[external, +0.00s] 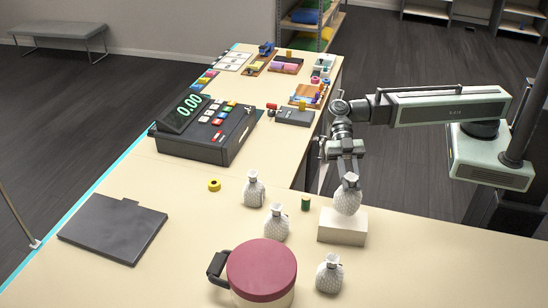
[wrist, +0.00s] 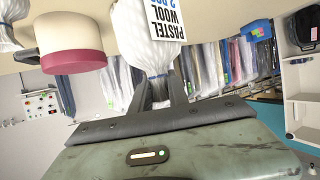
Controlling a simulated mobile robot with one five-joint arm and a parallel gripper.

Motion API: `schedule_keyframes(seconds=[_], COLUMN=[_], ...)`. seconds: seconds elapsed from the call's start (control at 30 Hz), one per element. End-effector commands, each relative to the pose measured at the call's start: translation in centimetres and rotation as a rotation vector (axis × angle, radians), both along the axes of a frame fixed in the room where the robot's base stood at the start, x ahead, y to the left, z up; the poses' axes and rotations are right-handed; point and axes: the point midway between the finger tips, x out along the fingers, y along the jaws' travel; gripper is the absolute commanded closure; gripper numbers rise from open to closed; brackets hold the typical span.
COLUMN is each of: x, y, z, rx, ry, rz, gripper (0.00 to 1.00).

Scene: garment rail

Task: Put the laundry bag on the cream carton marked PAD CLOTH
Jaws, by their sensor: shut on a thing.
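My gripper (external: 348,172) is shut on the neck of a white laundry bag (external: 347,199). The bag hangs upright at the cream carton (external: 342,230), its lower end overlapping the carton's top in the external view. I cannot tell whether it touches the carton or is just above it. No marking on the carton is readable. In the wrist view the held bag (wrist: 143,40) sits between my fingers (wrist: 153,92), with a label reading PASTEL WOOL; the carton cannot be made out there.
Similar white bags stand on the counter at the left (external: 254,190), middle (external: 276,222) and front (external: 329,275). A small green cylinder (external: 305,204) stands left of the carton. A red-lidded pot (external: 262,270) is in front. The counter right of the carton is clear.

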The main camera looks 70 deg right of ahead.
Motion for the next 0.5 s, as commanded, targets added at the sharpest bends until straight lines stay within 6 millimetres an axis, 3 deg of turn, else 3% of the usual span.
schedule_keyframes(seconds=[0.03, 0.17, 0.4, 0.5], x=[0.0, 0.0, 0.0, 0.0], y=[0.0, 0.0, 0.0, 0.0], z=[-0.8, -1.0, -4.8, -4.5], rx=[0.001, 0.001, 0.001, 0.0], ry=[0.0, 0.001, 0.001, 0.0], rz=[0.0, -0.001, -0.001, -0.001], gripper=[1.0, 1.0, 1.0, 1.0])
